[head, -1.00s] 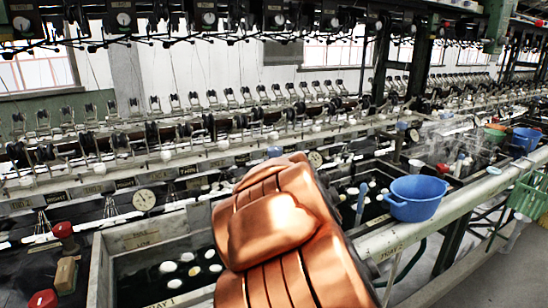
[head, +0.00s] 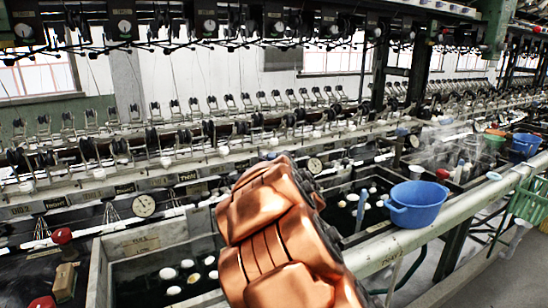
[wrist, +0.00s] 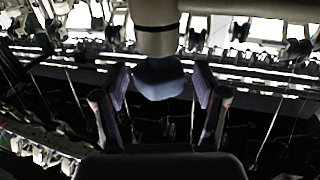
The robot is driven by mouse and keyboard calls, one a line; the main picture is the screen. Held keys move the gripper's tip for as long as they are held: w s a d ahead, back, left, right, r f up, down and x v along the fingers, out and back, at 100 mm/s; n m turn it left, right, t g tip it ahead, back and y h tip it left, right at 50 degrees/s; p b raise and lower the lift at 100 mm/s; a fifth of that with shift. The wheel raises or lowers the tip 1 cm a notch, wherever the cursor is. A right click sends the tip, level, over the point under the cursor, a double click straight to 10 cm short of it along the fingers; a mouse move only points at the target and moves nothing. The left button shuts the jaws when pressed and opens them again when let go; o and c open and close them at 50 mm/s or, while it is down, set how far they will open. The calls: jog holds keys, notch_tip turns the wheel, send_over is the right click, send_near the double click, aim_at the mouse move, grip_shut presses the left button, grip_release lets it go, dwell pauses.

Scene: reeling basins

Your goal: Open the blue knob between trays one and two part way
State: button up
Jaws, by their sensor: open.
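In the wrist view the blue knob (wrist: 158,78) lies between the two fingers of my open gripper (wrist: 161,86), under a pale vertical post. Gaps show on both sides, and the fingers do not appear to touch it. In the head view my copper-coloured arm hides the gripper and the knob. Tray one (head: 112,283), a dark basin with white cocoons, is left of my arm. Tray two (head: 345,232), also holding cocoons, is to its right.
A blue basin (head: 416,203) sits on the pale front rail (head: 456,209) at right. A red knob (head: 61,236) and a tan block (head: 65,281) are at left. A round gauge (head: 144,205) stands behind tray one. Another bluish knob (head: 402,132) is farther right.

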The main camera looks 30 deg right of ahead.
jog(key=shift+w+d, duration=0.1)
jog(key=shift+w, duration=0.1)
jog(key=c, duration=1.2)
